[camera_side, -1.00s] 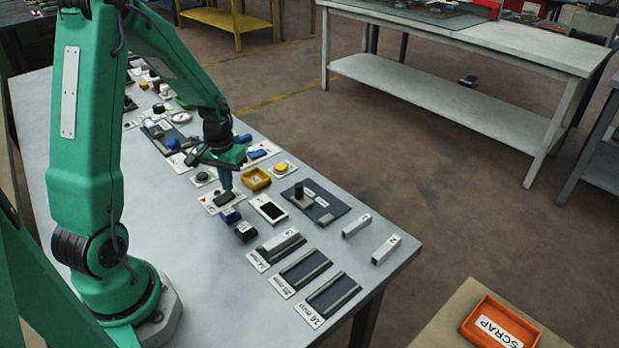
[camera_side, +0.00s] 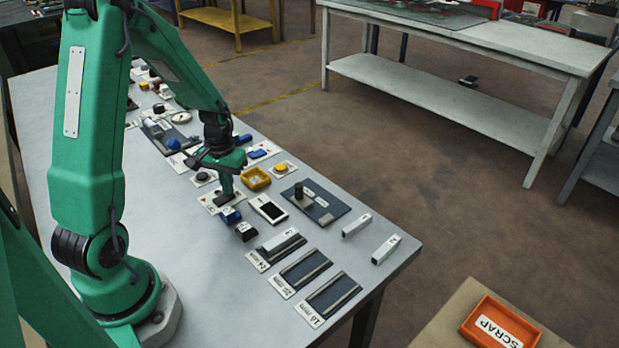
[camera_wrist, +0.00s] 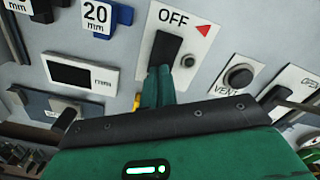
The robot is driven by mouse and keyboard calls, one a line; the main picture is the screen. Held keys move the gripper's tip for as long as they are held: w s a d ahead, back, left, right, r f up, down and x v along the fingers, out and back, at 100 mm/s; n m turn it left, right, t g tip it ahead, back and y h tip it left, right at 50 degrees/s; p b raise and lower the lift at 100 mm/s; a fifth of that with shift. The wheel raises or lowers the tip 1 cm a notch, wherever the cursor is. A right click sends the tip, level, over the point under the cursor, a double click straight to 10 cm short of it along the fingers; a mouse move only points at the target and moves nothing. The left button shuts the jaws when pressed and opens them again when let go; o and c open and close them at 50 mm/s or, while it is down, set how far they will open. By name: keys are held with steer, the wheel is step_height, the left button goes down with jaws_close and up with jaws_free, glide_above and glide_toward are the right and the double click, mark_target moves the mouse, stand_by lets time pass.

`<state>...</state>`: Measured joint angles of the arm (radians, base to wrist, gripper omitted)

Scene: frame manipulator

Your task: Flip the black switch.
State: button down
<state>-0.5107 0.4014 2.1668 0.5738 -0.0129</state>
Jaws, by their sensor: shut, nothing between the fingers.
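The black switch (camera_wrist: 166,49) is a dark rocker on a white plate (camera_wrist: 193,52) marked OFF, with a red triangle beside it. In the side view the plate (camera_side: 207,203) lies on the bench under my gripper, and the switch (camera_side: 220,201) is partly hidden by the fingers. My gripper (camera_wrist: 159,72) is shut and empty. It points down, with its green fingertips at the near end of the switch in the wrist view. The fingertips (camera_side: 227,194) also show low over the plate in the side view. I cannot tell whether they touch the switch.
A blue block (camera_side: 231,215) and a black block (camera_side: 246,231) stand close by. A display panel (camera_side: 268,209) and a yellow tray (camera_side: 256,179) are to the right. A VENT button (camera_wrist: 238,77) is beside the switch plate. Bare bench lies toward my base.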

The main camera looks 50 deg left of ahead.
steer(key=shift+f, duration=0.35)
steer(key=shift+r, duration=3.55)
steer(key=s+d+r+m+t, duration=0.2)
steer(key=s+d+r, duration=0.3)
steer(key=d+r, duration=0.3)
steer(key=s+d+r+m+t, duration=0.3)
steer(key=s+d+r+m, duration=0.1)
steer(key=d+r, duration=0.4)
steer(key=shift+s+d+r+t, duration=0.2)
steer(key=shift+s+d+t, duration=0.15)
steer(key=shift+d, duration=0.65)
steer(key=c, duration=2.1)
jaws_free()
